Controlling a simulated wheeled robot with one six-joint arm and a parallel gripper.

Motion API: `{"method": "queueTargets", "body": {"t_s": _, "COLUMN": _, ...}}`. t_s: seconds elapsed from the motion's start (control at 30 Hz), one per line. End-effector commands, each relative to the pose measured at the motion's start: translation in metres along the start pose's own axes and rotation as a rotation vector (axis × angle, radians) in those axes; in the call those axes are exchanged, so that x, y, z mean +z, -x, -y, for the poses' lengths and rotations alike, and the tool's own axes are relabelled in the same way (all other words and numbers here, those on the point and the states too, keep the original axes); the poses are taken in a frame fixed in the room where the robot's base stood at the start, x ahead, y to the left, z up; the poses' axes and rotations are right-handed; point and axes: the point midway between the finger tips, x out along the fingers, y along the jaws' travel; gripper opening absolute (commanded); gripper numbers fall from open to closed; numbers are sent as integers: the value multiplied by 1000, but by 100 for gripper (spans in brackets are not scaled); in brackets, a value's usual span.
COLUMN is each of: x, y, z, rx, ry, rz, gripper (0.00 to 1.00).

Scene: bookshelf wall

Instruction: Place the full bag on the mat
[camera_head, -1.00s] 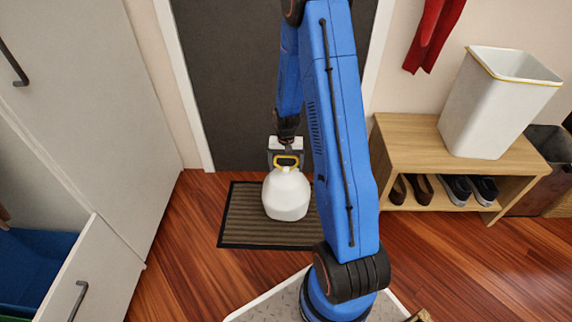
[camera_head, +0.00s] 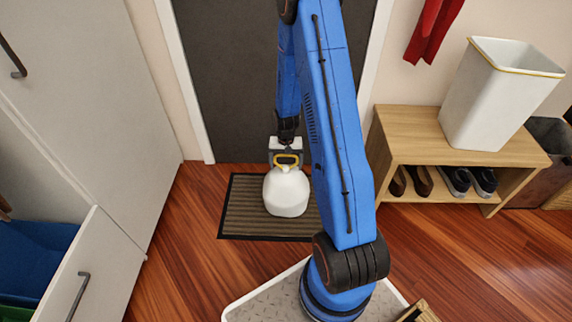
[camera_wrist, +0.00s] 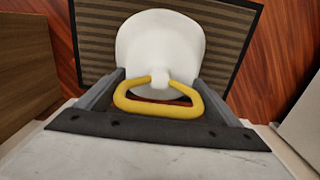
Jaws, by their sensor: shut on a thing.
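The full white bag (camera_head: 286,194) has a yellow handle (camera_head: 287,160) at its top. My gripper (camera_head: 286,158) is shut on this handle, and the bag hangs upright below it. The brown striped mat (camera_head: 242,213) with a dark border lies on the floor in front of the dark door. The bag is over the mat; I cannot tell whether its base touches it. In the wrist view the bag (camera_wrist: 160,50) shows beyond the yellow handle (camera_wrist: 158,108), with the mat (camera_wrist: 92,40) behind it. My blue arm hides part of the mat's right side.
A wooden bench (camera_head: 410,120) with shoes (camera_head: 468,182) below and a white bin (camera_head: 497,95) on top stands to the right. A white cabinet with an open drawer (camera_head: 92,265) stands at left. The wooden floor (camera_head: 180,270) left of the mat is clear.

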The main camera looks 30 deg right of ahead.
Motion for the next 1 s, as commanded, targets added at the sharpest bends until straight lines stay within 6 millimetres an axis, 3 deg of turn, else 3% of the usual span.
{"method": "queueTargets", "body": {"t_s": 0.03, "x": 0, "y": -1, "z": 0, "rx": 0, "ry": 0, "rz": 0, "gripper": 89}}
{"method": "queueTargets", "body": {"t_s": 0.1, "x": 0, "y": -1, "z": 0, "rx": 0, "ry": 0, "rz": 0, "gripper": 100}}
{"method": "queueTargets", "body": {"t_s": 0.47, "x": 0, "y": 8, "z": 0, "rx": -1, "ry": 0, "rz": -2, "gripper": 100}}
{"method": "queueTargets", "body": {"t_s": 1.0, "x": -1, "y": 91, "z": 0, "rx": -1, "ry": 0, "rz": -3, "gripper": 100}}
